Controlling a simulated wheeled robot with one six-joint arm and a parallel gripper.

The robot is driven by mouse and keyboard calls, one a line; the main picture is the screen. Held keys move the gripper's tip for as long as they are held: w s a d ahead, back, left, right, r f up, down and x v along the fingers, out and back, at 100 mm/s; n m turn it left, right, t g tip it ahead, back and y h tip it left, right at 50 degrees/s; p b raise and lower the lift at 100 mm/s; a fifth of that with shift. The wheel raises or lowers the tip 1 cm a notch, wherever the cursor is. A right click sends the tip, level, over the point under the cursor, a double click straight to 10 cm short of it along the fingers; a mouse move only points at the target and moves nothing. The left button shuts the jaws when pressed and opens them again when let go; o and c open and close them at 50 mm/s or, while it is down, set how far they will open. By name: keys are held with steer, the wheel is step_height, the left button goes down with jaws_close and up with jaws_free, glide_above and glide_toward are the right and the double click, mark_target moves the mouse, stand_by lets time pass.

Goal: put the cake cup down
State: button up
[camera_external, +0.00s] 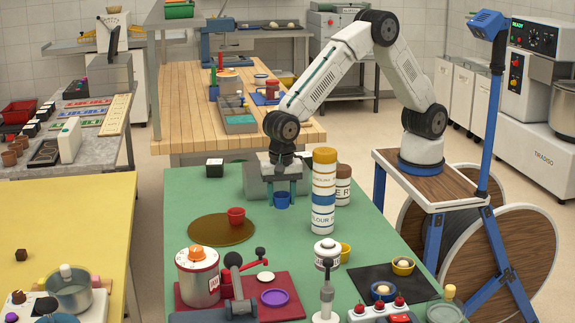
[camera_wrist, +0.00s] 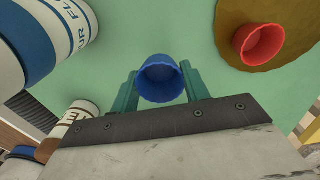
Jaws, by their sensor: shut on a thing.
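A blue cake cup (camera_external: 282,200) is held between the two teal fingers of my gripper (camera_external: 282,190), over the green table. In the wrist view the blue cup (camera_wrist: 160,79) sits upright between the fingertips of my gripper (camera_wrist: 158,92), which are shut on its sides. Whether its base touches the table I cannot tell. A red cake cup (camera_external: 236,216) stands on a round brown-gold board (camera_external: 221,230) to the left of my gripper; both also show at the upper right of the wrist view, the red cup (camera_wrist: 263,44) and the board (camera_wrist: 243,61).
Stacked flour containers (camera_external: 324,192) stand close to the right of my gripper, with a brown-lidded jar (camera_external: 343,185) beside them. A red mat (camera_external: 290,300) with tools lies in front. Green table (camera_external: 310,255) between is clear.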

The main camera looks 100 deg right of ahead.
step_height(320, 180, up, 4)
steer(key=shift+w+r, duration=0.1)
steer(key=shift+w+f, duration=0.15)
steer(key=shift+f, duration=0.2)
steer(key=shift+w+a+f, duration=0.1)
steer(key=shift+w+f, duration=0.3)
steer(key=shift+f, duration=0.2)
steer(key=shift+w+f, duration=0.35)
steer(key=shift+f, duration=0.25)
glide_above(225, 232)
steer(key=shift+f, duration=2.4)
steer(key=shift+f, duration=0.15)
steer(key=o, duration=1)
steer(key=shift+c, duration=0.2)
